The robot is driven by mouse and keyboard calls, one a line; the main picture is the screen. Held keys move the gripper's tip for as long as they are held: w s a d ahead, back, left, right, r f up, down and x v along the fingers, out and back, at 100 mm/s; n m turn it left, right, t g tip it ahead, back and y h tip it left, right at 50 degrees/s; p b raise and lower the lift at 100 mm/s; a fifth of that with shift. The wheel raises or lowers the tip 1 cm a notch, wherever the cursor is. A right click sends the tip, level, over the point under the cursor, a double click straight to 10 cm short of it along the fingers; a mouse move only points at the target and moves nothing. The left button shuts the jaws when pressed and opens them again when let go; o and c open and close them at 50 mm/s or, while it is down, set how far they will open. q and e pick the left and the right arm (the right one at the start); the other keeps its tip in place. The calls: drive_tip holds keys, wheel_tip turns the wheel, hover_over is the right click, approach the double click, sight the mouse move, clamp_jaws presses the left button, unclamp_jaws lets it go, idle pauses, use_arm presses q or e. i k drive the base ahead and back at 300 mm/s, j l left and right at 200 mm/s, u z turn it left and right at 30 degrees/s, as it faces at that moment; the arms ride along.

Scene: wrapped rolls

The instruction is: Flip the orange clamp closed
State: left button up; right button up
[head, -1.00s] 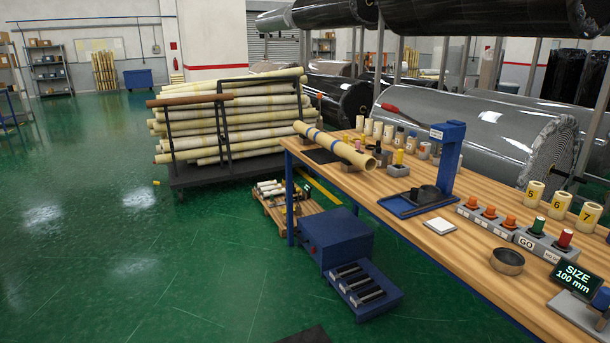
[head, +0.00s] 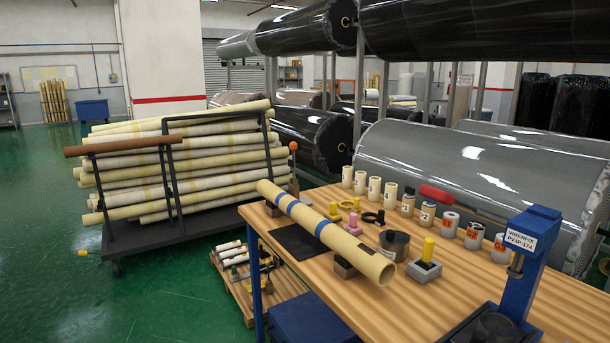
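An orange ball knob (head: 293,146) tops a thin upright rod near the far left corner of the workbench, beside the roll cart's right end. It is the only orange lever-like part I see, and I cannot tell for sure that it is the clamp. Its lower part is small and partly hidden behind the bench corner. A cream roll (head: 327,233) with blue bands lies on supports across the bench's left end. Neither of my grippers shows in the head view.
The wooden workbench (head: 425,315) fills the lower right, with a blue press (head: 526,265), several small cups and a yellow-handled tool (head: 426,262). A cart (head: 185,232) of long rolls stands left. A low pallet (head: 245,300) sits beside the bench. Green floor is free at left.

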sight(292, 146)
drive_tip(key=i, duration=0.4)
drive_tip(key=i+j+u, duration=0.1)
drive_tip(key=i+j, duration=0.15)
drive_tip(key=i, duration=0.25)
drive_tip(key=i+j+u, duration=0.1)
drive_tip(key=i, duration=0.4)
drive_tip(key=i+j+u, duration=0.1)
drive_tip(key=i, duration=0.4)
drive_tip(key=j, duration=0.15)
